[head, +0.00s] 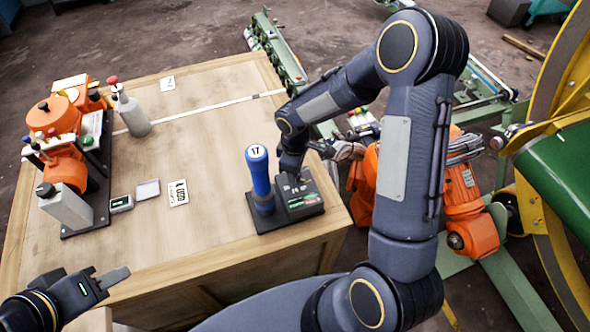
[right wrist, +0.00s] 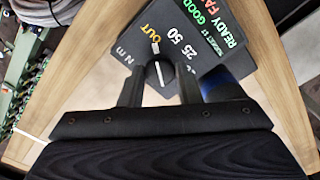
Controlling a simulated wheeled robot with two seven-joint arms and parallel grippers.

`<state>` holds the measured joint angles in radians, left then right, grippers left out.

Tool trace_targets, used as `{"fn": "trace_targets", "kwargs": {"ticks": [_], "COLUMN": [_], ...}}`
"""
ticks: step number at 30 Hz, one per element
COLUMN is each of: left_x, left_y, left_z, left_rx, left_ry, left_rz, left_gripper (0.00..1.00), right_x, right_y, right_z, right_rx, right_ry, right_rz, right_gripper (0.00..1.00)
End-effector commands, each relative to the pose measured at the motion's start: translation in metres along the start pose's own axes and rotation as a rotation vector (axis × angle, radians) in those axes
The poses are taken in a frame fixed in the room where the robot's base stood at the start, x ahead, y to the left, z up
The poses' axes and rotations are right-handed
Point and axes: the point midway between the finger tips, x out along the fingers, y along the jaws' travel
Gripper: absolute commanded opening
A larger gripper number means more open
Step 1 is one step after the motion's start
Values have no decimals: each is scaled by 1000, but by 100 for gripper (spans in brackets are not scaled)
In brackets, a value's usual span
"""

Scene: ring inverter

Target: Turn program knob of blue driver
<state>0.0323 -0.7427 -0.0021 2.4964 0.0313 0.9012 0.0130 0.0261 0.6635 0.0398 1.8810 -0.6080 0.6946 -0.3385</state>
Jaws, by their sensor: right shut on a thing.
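The blue driver (head: 260,178), marked 17, stands upright at the table's near right corner. Beside it on the same black base is a dark unit with a small screen (head: 301,197). In the right wrist view, the unit's face (right wrist: 200,42) shows OUT, 25, 50, READY and other lettering. The program knob (right wrist: 158,70), dark with a pale pointer line, sits at the face's lower part. My right gripper (right wrist: 160,88) has a finger on each side of the knob and is shut on it. My left gripper (head: 112,280) hangs at the lower left, away from the driver; its jaw gap is unclear.
A rack with an orange machine part (head: 62,120), bottles and a grey container (head: 66,206) stands at the table's left. Small cards and a small box (head: 121,204) lie mid-table. Orange robot arms (head: 470,205) and a yellow wheel frame (head: 548,190) are to the right.

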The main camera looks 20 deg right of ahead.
Motion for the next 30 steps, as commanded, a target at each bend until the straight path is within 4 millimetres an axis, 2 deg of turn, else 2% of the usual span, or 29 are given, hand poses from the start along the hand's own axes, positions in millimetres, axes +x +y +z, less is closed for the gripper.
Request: {"fn": "trace_targets", "kwargs": {"ticks": [16, 17, 21, 30], "left_x": [0, 0, 0, 0], "left_y": [0, 0, 0, 0], "left_z": [0, 0, 0, 0], "left_rx": [0, 0, 0, 0], "left_ry": [0, 0, 0, 0], "left_rz": [0, 0, 0, 0], "left_gripper": [36, 36, 36, 36], "right_x": [-1, -1, -1, -2], "right_y": [1, 1, 0, 0], "right_z": [0, 0, 0, 0], "right_rx": [-24, -24, -24, -24], "right_ry": [1, 1, 0, 1], "right_rz": [1, 1, 1, 1], "right_gripper": [8, 33, 51, 52]}}
